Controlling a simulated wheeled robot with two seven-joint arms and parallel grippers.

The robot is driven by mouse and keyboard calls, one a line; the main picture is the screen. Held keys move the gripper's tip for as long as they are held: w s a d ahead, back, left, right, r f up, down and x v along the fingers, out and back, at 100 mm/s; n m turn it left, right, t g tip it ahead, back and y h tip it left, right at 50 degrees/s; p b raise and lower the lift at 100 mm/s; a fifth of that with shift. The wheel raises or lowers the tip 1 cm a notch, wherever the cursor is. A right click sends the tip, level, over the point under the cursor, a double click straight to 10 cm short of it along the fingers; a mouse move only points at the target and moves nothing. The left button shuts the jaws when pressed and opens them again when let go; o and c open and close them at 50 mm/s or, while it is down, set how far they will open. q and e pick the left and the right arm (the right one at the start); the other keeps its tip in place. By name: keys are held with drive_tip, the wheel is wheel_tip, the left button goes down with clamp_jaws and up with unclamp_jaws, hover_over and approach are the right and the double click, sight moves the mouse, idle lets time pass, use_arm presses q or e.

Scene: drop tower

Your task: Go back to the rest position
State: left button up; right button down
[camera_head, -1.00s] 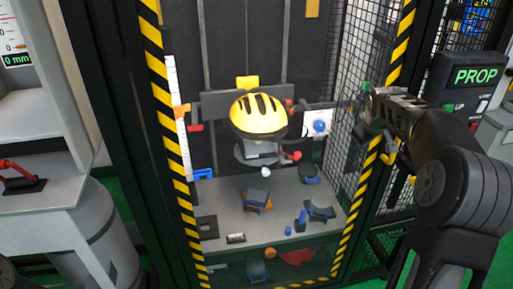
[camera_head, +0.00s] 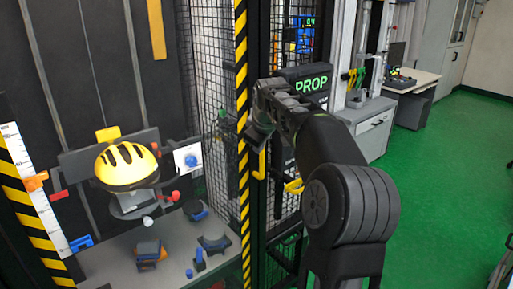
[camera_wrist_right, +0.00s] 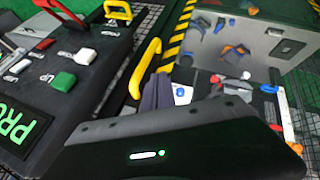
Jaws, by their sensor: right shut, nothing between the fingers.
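My right arm reaches up from the lower right in the head view. Its gripper (camera_head: 260,128) is in front of the drop tower's striped post (camera_head: 241,70), left of the control box (camera_head: 303,82) with the green PROP display. The fingers are shut and hold nothing. In the right wrist view the dark wrist housing covers the bottom middle, and the grey fingers (camera_wrist_right: 157,92) point towards a yellow handle (camera_wrist_right: 146,68). I cannot tell whether they touch the handle. My left gripper is in neither current view.
A yellow helmet (camera_head: 126,164) sits on its mount inside the tower, above a grey base plate (camera_head: 108,262) with several blocks. The mesh wall (camera_head: 215,60) stands close to my right arm. A desk (camera_head: 412,82) is at the back; green floor (camera_head: 460,150) is open at right.

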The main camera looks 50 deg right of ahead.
drive_tip(key=shift+f, duration=0.1)
drive_tip(key=w+a+f+y, duration=0.1)
drive_tip(key=w+a+f, duration=0.4)
drive_tip(key=f, duration=0.4)
drive_tip(key=w+a+f+y, duration=0.2)
drive_tip(key=a+f, duration=0.6)
drive_tip(key=f, duration=0.1)
drive_tip(key=s+a+f+g+y, duration=0.1)
drive_tip(key=a+f+y, duration=0.1)
drive_tip(key=a+f, duration=1.25)
drive_tip(key=s+a+f+g+y, duration=0.1)
drive_tip(key=s+a+f, duration=0.5)
drive_tip(key=a+f, duration=0.3)
drive_tip(key=s+a+f+m+g+y, duration=0.1)
drive_tip(key=s+a+f, duration=0.3)
drive_tip(key=s+a, duration=0.4)
drive_tip(key=s+a+f+m+g+y, duration=0.1)
drive_tip(key=s+a+f, duration=0.4)
drive_tip(key=s, duration=1)
drive_tip(key=a+m+g, duration=0.1)
drive_tip(key=a, duration=0.2)
drive_tip(key=shift+s+a+f+y, duration=0.2)
drive_tip(key=shift+s+f+y, duration=0.05)
drive_tip(key=shift+s+y, duration=0.1)
